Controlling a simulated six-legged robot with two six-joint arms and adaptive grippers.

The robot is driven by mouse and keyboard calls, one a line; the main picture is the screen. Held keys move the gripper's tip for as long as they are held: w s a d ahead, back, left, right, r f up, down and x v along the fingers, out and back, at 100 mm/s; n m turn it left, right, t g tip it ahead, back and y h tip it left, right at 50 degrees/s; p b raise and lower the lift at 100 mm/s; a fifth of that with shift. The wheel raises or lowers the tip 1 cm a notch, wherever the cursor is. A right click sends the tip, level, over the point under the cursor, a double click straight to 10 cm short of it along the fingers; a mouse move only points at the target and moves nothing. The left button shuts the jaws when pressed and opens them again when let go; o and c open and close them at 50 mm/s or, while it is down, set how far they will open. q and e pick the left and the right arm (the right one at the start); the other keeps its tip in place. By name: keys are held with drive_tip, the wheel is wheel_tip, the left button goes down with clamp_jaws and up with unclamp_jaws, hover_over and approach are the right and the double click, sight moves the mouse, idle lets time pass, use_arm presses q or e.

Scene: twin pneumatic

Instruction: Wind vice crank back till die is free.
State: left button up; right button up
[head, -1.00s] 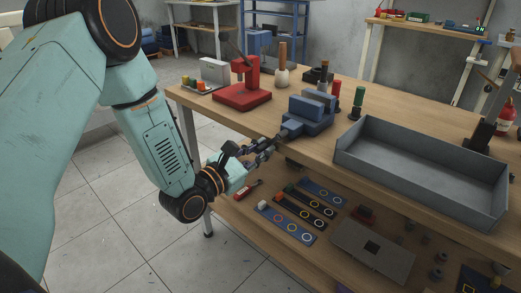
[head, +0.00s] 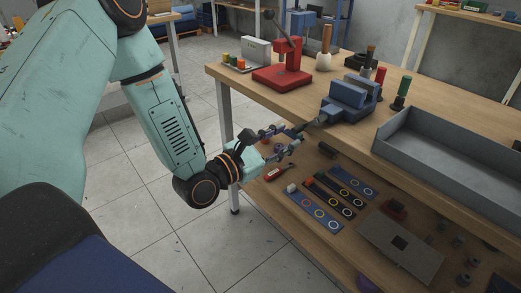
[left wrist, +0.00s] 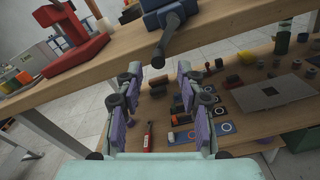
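The blue vice (head: 348,102) stands at the near edge of the bench top. Its dark crank (head: 316,123) sticks out over the edge toward my left gripper (head: 294,141). In the left wrist view the vice (left wrist: 170,12) is at the top, with the crank (left wrist: 169,38) pointing down to a round end. My left gripper (left wrist: 160,77) is open and empty, its purple-padded fingers wide apart. The crank's end lies beyond the fingertips, in line with the gap, apparently apart from both fingers. I cannot make out the die for certain. My right gripper is not in view.
The lower shelf holds strips with coloured rings (head: 333,195) and a grey plate (head: 400,250). Floor left of the bench is clear.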

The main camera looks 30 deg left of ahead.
use_arm(q)
drive_tip(key=v, duration=0.7)
idle(0.4)
drive_tip(key=shift+s+r, duration=0.1)
idle(0.5)
